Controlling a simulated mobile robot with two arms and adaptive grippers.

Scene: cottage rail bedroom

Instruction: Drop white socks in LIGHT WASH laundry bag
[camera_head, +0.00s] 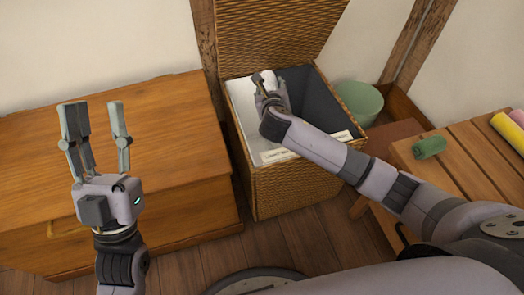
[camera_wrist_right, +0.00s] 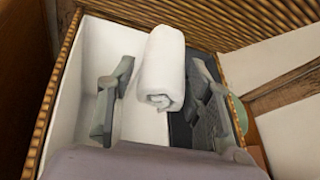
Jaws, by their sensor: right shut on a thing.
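The white socks (camera_wrist_right: 162,72), a rolled bundle, are between the fingers of my right gripper (camera_wrist_right: 160,85), which is shut on them. In the head view my right gripper (camera_head: 271,97) is over the open wicker hamper (camera_head: 292,188), and its fingers partly hide the socks (camera_head: 268,77). The hamper has a white-lined bag (camera_head: 240,98) on the left and a dark-lined bag (camera_head: 318,102) on the right. The socks are above the lining, near the divide between the two. A label (camera_head: 280,155) is on the white bag's front, its text too small to read. My left gripper (camera_head: 95,125) is open and empty.
The hamper lid (camera_head: 280,35) stands open behind. A wooden chest (camera_head: 165,120) is left of the hamper. A green bin (camera_head: 360,102) stands to its right. A slatted bench (camera_head: 465,160) at right holds a green roll (camera_head: 429,147) and a yellow roll (camera_head: 509,130).

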